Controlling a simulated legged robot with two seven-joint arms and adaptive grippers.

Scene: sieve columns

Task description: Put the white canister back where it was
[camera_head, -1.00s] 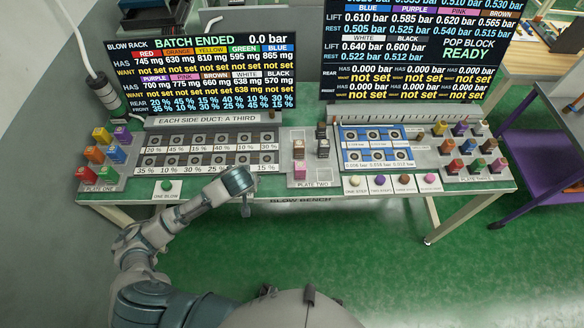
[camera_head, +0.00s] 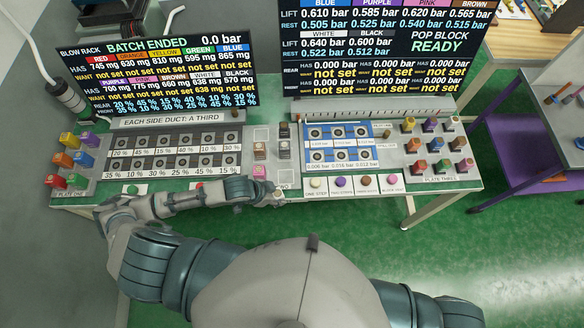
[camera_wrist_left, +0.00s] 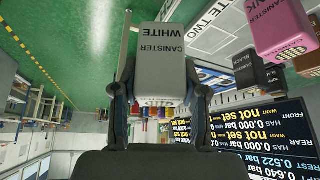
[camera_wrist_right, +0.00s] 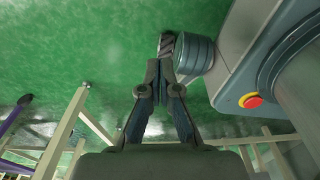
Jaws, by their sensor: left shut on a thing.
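The white canister (camera_wrist_left: 162,50), labelled "CANISTER WHITE", is held between the two fingers of my left gripper (camera_wrist_left: 160,100) in the left wrist view. In the head view my left gripper (camera_head: 272,192) is at the bench's front edge, by plate two, just in front of the pink canister (camera_head: 260,172); the white canister is hardly discernible there. The pink canister also shows in the left wrist view (camera_wrist_left: 280,28), beside the white one and apart from it. My right gripper (camera_wrist_right: 160,75) is shut and empty over the green floor; the head view does not show it.
Plate two also bears a brown canister (camera_head: 259,150) and a black canister (camera_head: 284,149). Left of it is the blow rack (camera_head: 175,150); right of it are the blue pop block (camera_head: 340,146) and a row of buttons (camera_head: 340,182). Coloured canisters stand at both bench ends.

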